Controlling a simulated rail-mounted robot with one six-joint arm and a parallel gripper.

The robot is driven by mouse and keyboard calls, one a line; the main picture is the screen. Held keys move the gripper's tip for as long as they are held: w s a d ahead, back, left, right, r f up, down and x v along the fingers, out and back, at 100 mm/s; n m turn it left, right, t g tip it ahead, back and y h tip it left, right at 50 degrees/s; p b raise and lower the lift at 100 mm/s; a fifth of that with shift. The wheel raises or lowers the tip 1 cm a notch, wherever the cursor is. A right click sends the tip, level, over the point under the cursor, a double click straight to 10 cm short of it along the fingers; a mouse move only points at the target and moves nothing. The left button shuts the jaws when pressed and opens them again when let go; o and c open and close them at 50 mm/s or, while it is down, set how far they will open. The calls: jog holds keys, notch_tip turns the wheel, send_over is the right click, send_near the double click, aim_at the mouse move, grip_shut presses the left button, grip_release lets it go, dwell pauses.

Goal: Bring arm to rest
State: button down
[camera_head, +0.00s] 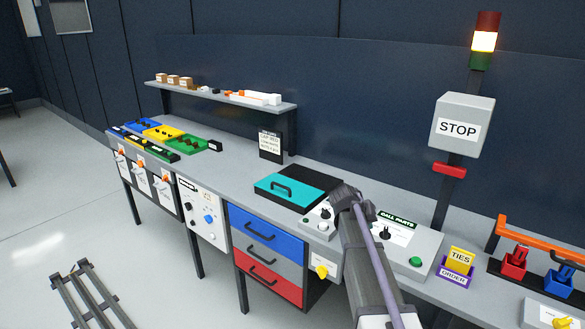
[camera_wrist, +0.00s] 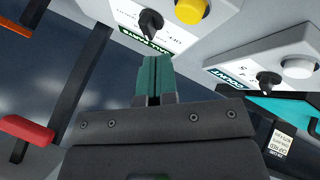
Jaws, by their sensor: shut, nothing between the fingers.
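My gripper (camera_head: 345,196) is at the end of my arm, over the bench between the small knob box and the call-parts panel. In the wrist view my gripper (camera_wrist: 156,66) has its two green fingers pressed together with nothing between them. The fingertips point toward the call-parts panel (camera_wrist: 168,38), which has a black knob (camera_wrist: 151,21) and a yellow button (camera_wrist: 191,10). I cannot tell from the pictures whether the tips touch it. My arm hides part of the bench and panel in the head view.
The call-parts panel (camera_head: 423,248) and knob box (camera_head: 320,222) flank my gripper. A teal-lidded box (camera_head: 290,186) lies further left. A STOP box (camera_head: 461,125) and red bracket (camera_head: 449,171) sit on a pole. The space above the bench is open.

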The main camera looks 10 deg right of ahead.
jog(key=s+a+f+n+g+y, duration=0.1)
jog(key=s+a+f+y, duration=0.1)
jog(key=s+a, duration=0.8)
jog(key=s+a+f+n+g+y, duration=0.1)
jog(key=s+a+f+n+y, duration=0.1)
jog(key=s+a+y, duration=0.3)
jog(key=s+a, duration=0.4)
jog(key=s, duration=0.7)
jog(key=shift+s+a+n+g, duration=0.25)
jog(key=shift+a+n+g, duration=0.05)
jog(key=shift+a+g, duration=0.1)
